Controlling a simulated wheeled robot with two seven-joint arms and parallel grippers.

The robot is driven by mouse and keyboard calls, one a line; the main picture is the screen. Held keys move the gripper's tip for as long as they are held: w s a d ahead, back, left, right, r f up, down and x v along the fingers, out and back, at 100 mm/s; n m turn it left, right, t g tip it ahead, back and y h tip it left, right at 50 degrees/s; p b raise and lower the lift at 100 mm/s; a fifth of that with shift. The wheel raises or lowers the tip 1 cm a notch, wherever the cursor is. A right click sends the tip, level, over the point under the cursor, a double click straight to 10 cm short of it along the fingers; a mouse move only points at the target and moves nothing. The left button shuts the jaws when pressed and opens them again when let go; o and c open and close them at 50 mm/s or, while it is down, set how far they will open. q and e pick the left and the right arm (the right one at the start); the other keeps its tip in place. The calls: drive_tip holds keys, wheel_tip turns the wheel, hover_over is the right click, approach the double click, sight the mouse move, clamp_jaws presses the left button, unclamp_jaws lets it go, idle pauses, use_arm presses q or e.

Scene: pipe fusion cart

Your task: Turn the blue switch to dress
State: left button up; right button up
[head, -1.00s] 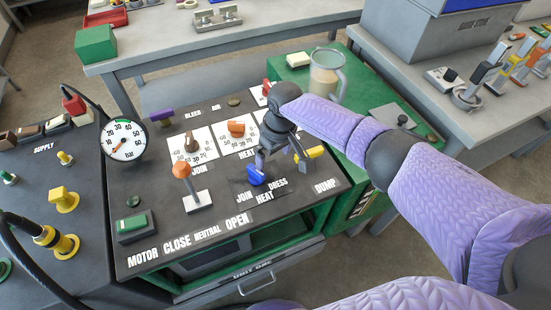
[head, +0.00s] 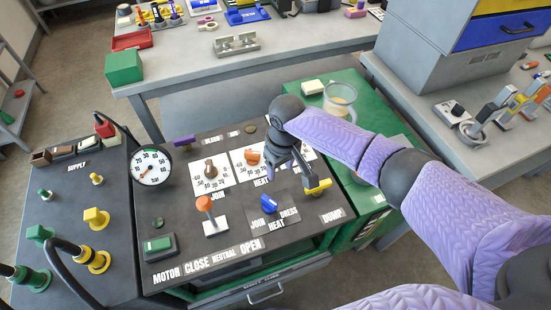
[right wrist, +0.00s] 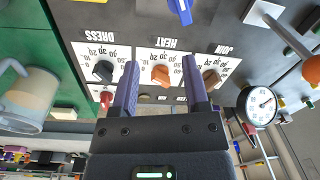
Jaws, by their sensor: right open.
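The blue switch (head: 268,204) sits on the dark sloped panel of the cart, among the labels JOIN on its left, HEAT below it and DRESS (head: 289,214) on its right. I cannot tell for sure which label it points at. Its blue handle also shows at the top edge of the right wrist view (right wrist: 182,8), partly cut off. My right gripper (head: 289,173) is open and empty, above the panel and just beyond the switch, apart from it. Its two fingers (right wrist: 160,65) show spread in the right wrist view. My left gripper is not in view.
An orange-knobbed lever (head: 205,204) stands left of the switch. A yellow handle (head: 318,187) by DUMP is to its right. Dials, including an orange one (head: 253,157), lie beyond. A pressure gauge (head: 152,167) is at the left, a clear jug (head: 340,98) on the green top.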

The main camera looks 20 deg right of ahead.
wheel_tip(320, 180, up, 9)
drive_tip(key=d+p, duration=0.1)
drive_tip(key=p, duration=0.2)
drive_tip(key=shift+d, duration=0.3)
idle(0.3)
